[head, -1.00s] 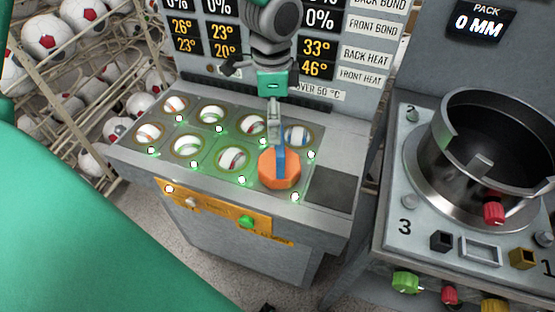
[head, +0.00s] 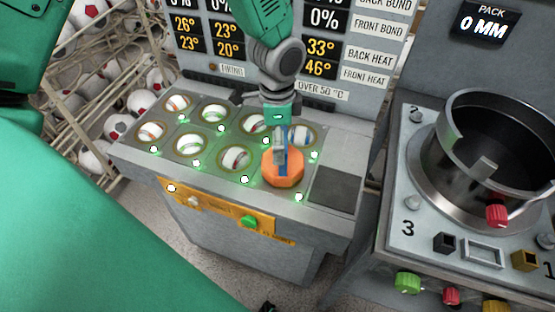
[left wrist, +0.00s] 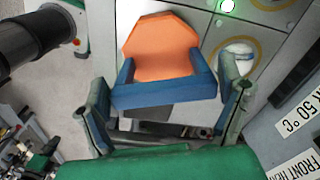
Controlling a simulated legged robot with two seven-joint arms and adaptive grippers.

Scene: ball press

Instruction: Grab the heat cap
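The heat cap (head: 283,172) is an orange octagonal block with a blue handle. It sits on the front right station of the grey heating bench (head: 338,192). My left gripper (head: 280,146) is directly above it, pointing down at the handle. In the left wrist view the cap (left wrist: 160,45) shows with its blue handle (left wrist: 165,95) between the two spread fingers of the gripper (left wrist: 165,85). Gaps show between fingers and handle, so it looks open and not clamped. My right gripper is not seen.
Several striped balls (head: 214,114) sit in lit round sockets on the bench. A display wall (head: 345,75) rises close behind. A metal press pot (head: 490,150) stands at the right. A ball rack (head: 85,120) is at the left.

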